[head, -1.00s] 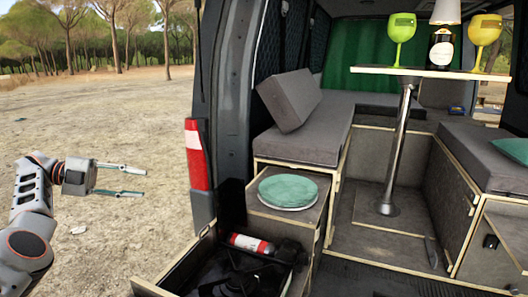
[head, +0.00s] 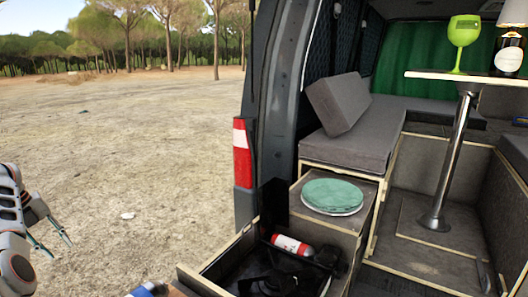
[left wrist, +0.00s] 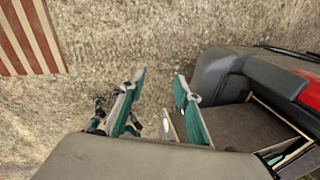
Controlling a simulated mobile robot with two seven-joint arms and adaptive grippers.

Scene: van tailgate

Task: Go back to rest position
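My left gripper (head: 54,240) is at the lower left of the head view, over the sandy ground and outside the van. Its two fingers are apart with nothing between them. In the left wrist view the left gripper (left wrist: 160,90) also shows with its fingers spread and empty, with ground beyond them. The van's bumper and tail corner (left wrist: 230,70) are to the right there. My right gripper is in neither view.
The van's open rear is at the right, with a drawer (head: 205,284) pulled out holding a red cylinder (head: 292,245). Green plates (head: 333,195) lie on a cabinet. A table (head: 470,78) bears a green glass (head: 463,38) and a bottle (head: 508,50). Open ground lies left.

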